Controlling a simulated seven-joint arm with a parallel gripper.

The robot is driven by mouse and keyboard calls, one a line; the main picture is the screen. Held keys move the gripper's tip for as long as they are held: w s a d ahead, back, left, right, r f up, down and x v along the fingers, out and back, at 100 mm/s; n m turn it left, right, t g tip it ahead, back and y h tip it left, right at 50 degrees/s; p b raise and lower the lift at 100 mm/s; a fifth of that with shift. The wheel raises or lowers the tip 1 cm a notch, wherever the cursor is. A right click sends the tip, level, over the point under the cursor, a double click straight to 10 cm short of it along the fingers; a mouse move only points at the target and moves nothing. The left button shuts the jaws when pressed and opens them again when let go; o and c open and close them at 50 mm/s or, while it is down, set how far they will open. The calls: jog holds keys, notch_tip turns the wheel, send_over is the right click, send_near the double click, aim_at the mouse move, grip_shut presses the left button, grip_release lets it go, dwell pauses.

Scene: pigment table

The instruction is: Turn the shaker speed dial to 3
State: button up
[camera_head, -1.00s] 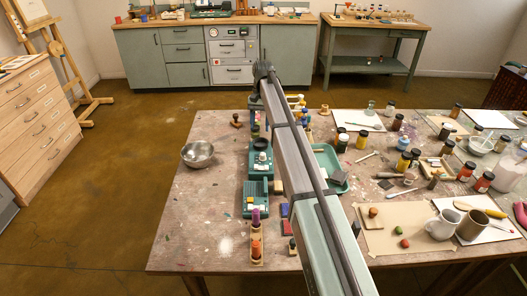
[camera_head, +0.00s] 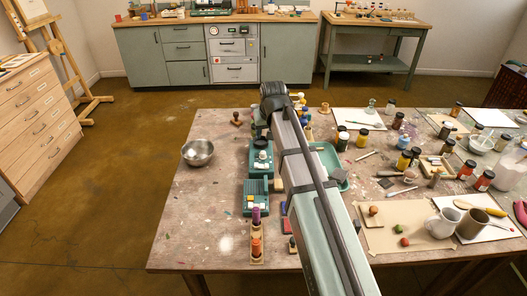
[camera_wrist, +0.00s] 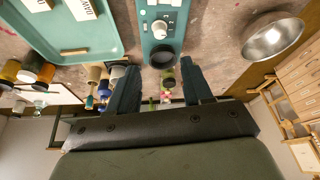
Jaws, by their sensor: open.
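The shaker is a teal box (camera_head: 257,168) left of my arm in the head view. In the wrist view its teal body (camera_wrist: 147,12) is at the top middle, with a pale round dial (camera_wrist: 160,30) and a dark round cup holder (camera_wrist: 162,55). The dial's number cannot be read. My gripper (camera_wrist: 160,82) is open, with its dark fingers apart and nothing held between them. The fingertips appear near the cup-holder end, apart from the dial.
A metal bowl (camera_head: 197,152) stands left of the shaker. A teal tray (camera_wrist: 98,45) lies beside it. Another teal device (camera_head: 255,197) and a rack of colored bottles (camera_head: 256,240) stand nearer. Several jars crowd the table's right side. The table's front left is clear.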

aim_at(263, 152)
jog(key=x, duration=1.3)
jog(key=shift+f, duration=0.45)
